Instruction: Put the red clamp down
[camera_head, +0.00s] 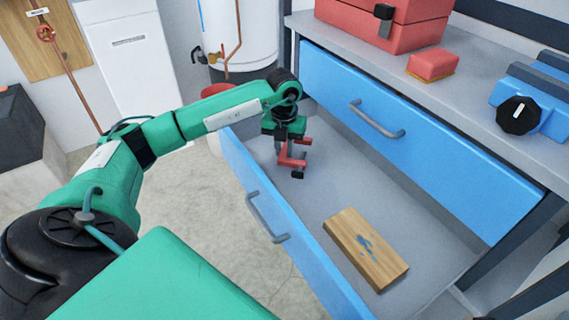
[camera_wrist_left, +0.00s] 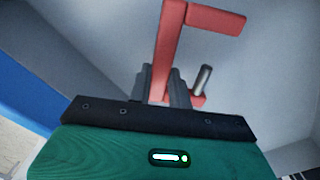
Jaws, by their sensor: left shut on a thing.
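The red clamp (camera_head: 289,155) is a C-shaped piece with a dark screw end. My left gripper (camera_head: 285,140) is shut on it and points down inside the open blue drawer (camera_head: 245,170), near the drawer's far left end. In the left wrist view the red clamp (camera_wrist_left: 168,50) stands out from between the grey fingers of my left gripper (camera_wrist_left: 165,88), with its metal screw at the right. I cannot tell whether the clamp touches the drawer floor. My right gripper is not in view.
A wooden block (camera_head: 366,248) with a blue mark lies in the drawer's near right part. The drawer floor between it and the clamp is clear. A closed blue drawer (camera_head: 430,150) sits above. A red toolbox (camera_head: 385,20), red sponge-like block (camera_head: 433,64) and blue vise-like tool (camera_head: 530,105) stand on the bench top.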

